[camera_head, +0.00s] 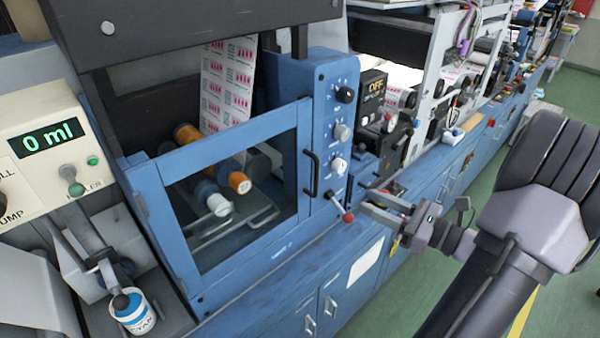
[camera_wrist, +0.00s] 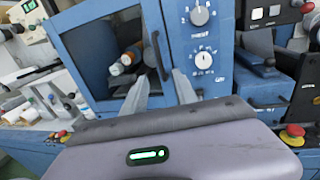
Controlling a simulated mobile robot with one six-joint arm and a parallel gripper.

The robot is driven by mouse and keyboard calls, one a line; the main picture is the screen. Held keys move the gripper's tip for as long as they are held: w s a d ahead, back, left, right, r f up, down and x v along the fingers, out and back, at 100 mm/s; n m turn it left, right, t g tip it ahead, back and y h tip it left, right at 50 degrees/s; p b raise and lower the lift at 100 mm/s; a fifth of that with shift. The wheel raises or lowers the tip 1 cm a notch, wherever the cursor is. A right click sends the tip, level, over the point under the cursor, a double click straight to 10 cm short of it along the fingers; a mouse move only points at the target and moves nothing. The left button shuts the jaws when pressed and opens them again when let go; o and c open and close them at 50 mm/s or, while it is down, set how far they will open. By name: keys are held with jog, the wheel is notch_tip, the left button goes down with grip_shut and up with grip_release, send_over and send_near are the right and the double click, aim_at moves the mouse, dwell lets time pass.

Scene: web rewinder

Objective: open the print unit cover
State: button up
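The print unit cover (camera_head: 240,133) is a blue frame with a large clear window, and it looks shut across the front of the unit. It also fills the upper left of the wrist view (camera_wrist: 98,22). Its black bar handle (camera_head: 312,172) stands upright on the right side of the frame. In the wrist view the handle (camera_wrist: 160,56) lies beyond and between my fingertips. My gripper (camera_head: 366,202) is open and empty, to the right of the handle and apart from it. Both fingers show in the wrist view (camera_wrist: 161,76), spread and pointing at the cover.
A lever with a red ball (camera_head: 348,217) sticks out just left of my fingertips. A blue panel with several knobs (camera_head: 340,132) stands right of the cover. Left are a pump box reading 0 ml (camera_head: 45,140) and a cyan ink can (camera_head: 138,315). Green floor (camera_head: 420,285) is clear at lower right.

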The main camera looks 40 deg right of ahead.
aim_at(315, 192)
jog(key=b+x, duration=0.1)
jog(key=x, duration=1.4)
jog(key=shift+w+a+b, duration=0.1)
jog(key=shift+a+b, duration=0.15)
jog(key=shift+b, duration=0.1)
grip_shut()
dwell(0.3)
